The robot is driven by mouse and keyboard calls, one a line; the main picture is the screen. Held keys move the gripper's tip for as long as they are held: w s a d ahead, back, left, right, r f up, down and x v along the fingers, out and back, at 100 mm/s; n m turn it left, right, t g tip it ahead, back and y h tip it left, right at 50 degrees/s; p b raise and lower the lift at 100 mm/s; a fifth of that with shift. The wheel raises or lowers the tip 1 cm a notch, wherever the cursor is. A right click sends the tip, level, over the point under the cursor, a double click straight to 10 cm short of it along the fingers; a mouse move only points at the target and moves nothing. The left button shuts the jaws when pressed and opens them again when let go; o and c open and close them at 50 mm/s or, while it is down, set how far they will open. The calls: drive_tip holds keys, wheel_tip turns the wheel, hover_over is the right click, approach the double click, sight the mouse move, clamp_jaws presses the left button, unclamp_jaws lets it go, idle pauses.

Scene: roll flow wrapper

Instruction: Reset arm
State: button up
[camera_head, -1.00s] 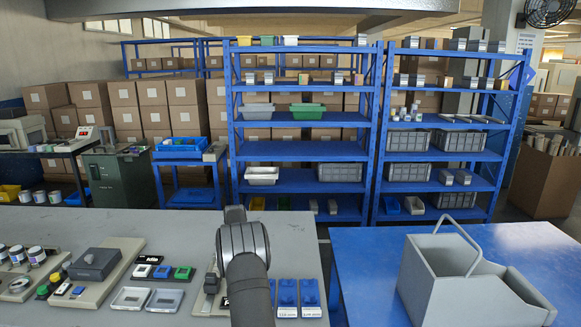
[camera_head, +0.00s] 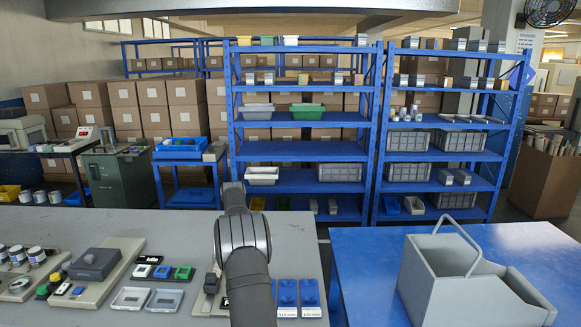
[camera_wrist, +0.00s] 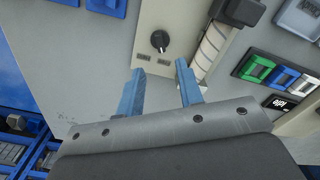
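My gripper (camera_wrist: 160,92) shows in the wrist view with two blue fingers apart and nothing between them. It is open above the grey table. In the head view my arm reaches over the grey table (camera_head: 170,225), and its end is hidden behind my own arm links. A beige panel with a black knob (camera_wrist: 159,40) and a white roll (camera_wrist: 210,50) lies beyond the fingertips in the wrist view, apart from them.
On the table stand a control box (camera_head: 95,263), small colored blocks (camera_head: 162,271), two clear trays (camera_head: 165,299) and blue holders (camera_head: 287,293). A grey carrier (camera_head: 445,280) stands on the blue table (camera_head: 365,265) at right. Shelves stand behind.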

wheel_tip(320, 180, up, 9)
wheel_tip(320, 180, down, 18)
drive_tip(key=shift+r, duration=0.1)
drive_tip(key=m, duration=0.5)
drive_tip(key=shift+m, duration=0.4)
drive_tip(key=m, duration=0.6)
drive_tip(key=shift+r, duration=0.7)
